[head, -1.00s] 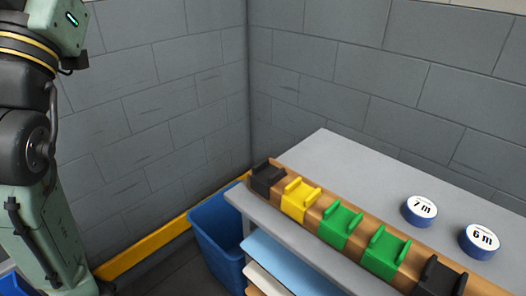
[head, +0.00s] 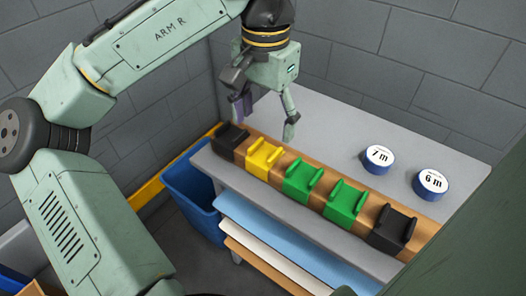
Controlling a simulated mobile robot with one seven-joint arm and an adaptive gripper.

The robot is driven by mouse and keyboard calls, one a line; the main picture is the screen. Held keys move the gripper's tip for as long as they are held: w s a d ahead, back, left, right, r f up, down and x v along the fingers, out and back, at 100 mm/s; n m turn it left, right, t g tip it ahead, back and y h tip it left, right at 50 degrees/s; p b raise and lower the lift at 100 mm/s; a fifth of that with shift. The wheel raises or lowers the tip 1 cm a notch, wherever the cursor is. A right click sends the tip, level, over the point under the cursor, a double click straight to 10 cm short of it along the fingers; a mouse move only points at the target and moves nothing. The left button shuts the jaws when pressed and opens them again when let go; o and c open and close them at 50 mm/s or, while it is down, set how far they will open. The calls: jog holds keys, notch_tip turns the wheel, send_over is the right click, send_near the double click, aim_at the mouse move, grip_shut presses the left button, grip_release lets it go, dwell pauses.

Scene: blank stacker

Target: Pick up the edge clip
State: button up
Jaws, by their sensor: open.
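Several clip-like pieces sit in a row on a brown bar (head: 226,158) along the front of the grey table. From left to right they are a black clip (head: 231,138), a yellow clip (head: 264,158), a green clip (head: 302,180), another green clip (head: 344,202) and a black clip (head: 393,230). The frames do not show which one is the edge clip. My gripper (head: 266,122) is open and empty, pointing down. It hangs above or behind the left end of the row, near the yellow clip; its exact height is unclear.
Two round white-topped blue items marked 7 m (head: 378,159) and 6 m (head: 431,184) stand on the table (head: 335,138) at the right. A blue bin (head: 192,205) stands left of the table. Sheets (head: 280,237) lie on shelves below. Grey walls close off the back.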

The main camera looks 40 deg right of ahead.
aim_at(263, 157)
jog(key=f, duration=0.8)
jog(key=shift+w+d+p, duration=0.1)
jog(key=shift+w+p, duration=0.2)
jog(key=shift+p, duration=0.05)
jog(key=c, duration=1.1)
jog(key=shift+c, duration=0.3)
